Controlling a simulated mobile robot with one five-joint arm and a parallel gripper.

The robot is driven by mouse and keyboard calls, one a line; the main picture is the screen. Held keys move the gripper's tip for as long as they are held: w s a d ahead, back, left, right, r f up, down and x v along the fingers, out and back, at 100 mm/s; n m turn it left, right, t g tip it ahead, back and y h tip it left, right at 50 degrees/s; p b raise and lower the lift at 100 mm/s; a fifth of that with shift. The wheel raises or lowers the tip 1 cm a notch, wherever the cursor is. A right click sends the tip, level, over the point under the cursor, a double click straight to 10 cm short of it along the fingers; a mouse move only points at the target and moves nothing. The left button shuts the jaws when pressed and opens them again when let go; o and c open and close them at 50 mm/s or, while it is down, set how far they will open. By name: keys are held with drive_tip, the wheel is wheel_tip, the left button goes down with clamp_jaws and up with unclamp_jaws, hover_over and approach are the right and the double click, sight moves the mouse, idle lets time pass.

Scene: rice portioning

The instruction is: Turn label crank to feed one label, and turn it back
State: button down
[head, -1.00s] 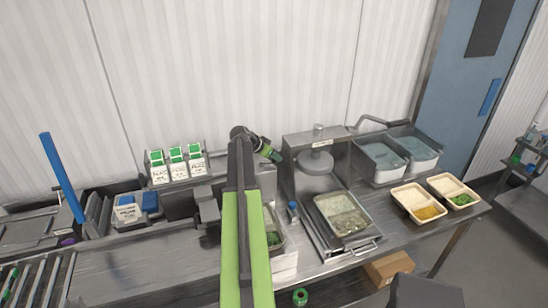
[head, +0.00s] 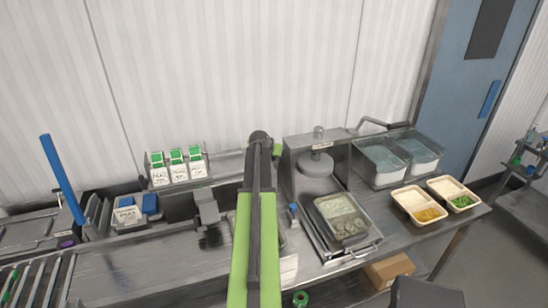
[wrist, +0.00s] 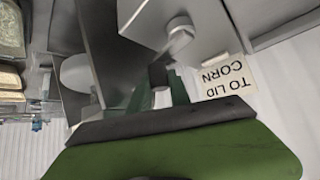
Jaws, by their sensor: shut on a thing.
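The label crank (wrist: 181,44) shows in the wrist view. It has a pale round hub on a grey box (wrist: 150,18) and a short arm ending in a dark knob. My gripper (wrist: 160,88) is shut on that dark knob, with its dark green fingers on either side. A white label reading "TO LID CORN" (wrist: 225,80) appears upside down just right of the fingers. In the head view my arm hides the crank and most of the gripper; only a bit of green shows near the press.
A press (head: 316,165) stands right of my arm, with a filled tray (head: 342,217) in front. Trays with corn (head: 419,206) and peas (head: 453,195) sit farther right. Three white-and-green cards (head: 178,167) stand at back left. A blue post (head: 62,178) rises at far left.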

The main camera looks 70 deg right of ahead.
drive_tip(key=shift+w+d+n+t+y, duration=0.25)
drive_tip(key=shift+w+n+t, duration=0.15)
drive_tip(key=shift+n+t, duration=0.5)
drive_tip(key=shift+w+d+n+t+y, duration=0.15)
drive_tip(key=shift+w+d+n+t, duration=0.15)
drive_tip(key=shift+n+t, duration=0.55)
drive_tip(key=shift+w+n, duration=0.1)
drive_tip(key=shift+n, duration=0.25)
drive_tip(key=c, duration=1.2)
unclamp_jaws()
drive_tip(key=p+v, duration=1.2)
drive_tip(key=v, duration=0.5)
drive_tip(key=shift+a+r, duration=0.2)
drive_tip(key=shift+r, duration=0.05)
drive_tip(key=shift+w, duration=0.2)
